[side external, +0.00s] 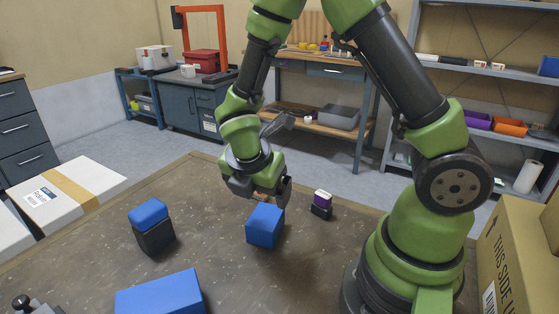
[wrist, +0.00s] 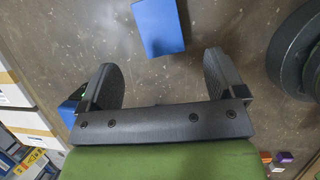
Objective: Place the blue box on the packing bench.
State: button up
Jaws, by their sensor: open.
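In the side external view, a blue box (side external: 265,226) stands on the brown bench top (side external: 215,245), just below my gripper (side external: 268,194). A larger blue box (side external: 162,296) lies at the front edge of that view. A third piece has a blue top (side external: 148,213) over a black lower part, to the left. My gripper is open and empty. In the wrist view, the jaws of my gripper (wrist: 160,72) are wide apart with bare bench between them. A blue box (wrist: 158,27) lies beyond the fingertips, apart from them, partly cut off by the frame.
Bare bench lies between the blue boxes. Shelves stand behind.

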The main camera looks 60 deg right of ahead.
jog(key=s+a+r+m+t+y, duration=0.1)
jog(key=s+r+m+t+y, duration=0.2)
jog(key=r+m, duration=0.6)
jog(key=s+a+r+m+t+y, duration=0.2)
jog(key=s+r+m, duration=0.6)
jog(key=m, duration=0.5)
jog(key=shift+s+a+r+t+y, duration=0.3)
jog(key=shift+r+t+y, duration=0.1)
jog(key=shift+r, duration=0.45)
jog(key=shift+o, duration=0.4)
jog(key=shift+s+a+r+m, duration=0.25)
jog(key=shift+s+m, duration=0.1)
jog(key=shift+m, duration=0.25)
